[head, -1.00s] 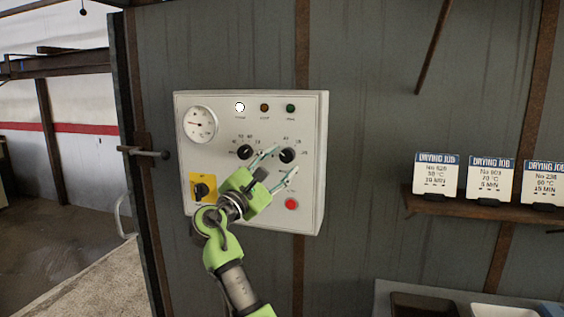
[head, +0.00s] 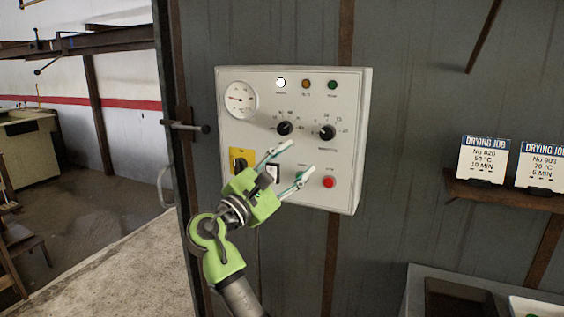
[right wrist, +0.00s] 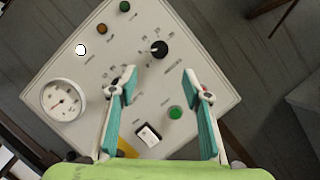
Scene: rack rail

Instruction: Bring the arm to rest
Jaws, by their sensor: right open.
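My right gripper (head: 297,160) is open and empty in the head view, in front of the lower middle of a pale control panel (head: 352,100). Its fingers point up and right, below the two black knobs, the left knob (head: 284,128) and the right knob (head: 327,132). In the right wrist view the open gripper (right wrist: 158,82) has a clear gap between its teal fingers. Through it show a white rocker switch (right wrist: 148,134) and a green button (right wrist: 175,112). I cannot tell whether a fingertip touches the panel. My left gripper is not in view.
The panel also bears a gauge (head: 241,99), a lit white lamp (head: 281,83), a yellow-plated switch (head: 240,161) and a red button (head: 328,182). A shelf with drying-job cards (head: 484,158) is at right, above a tray (head: 458,300). Open floor lies left.

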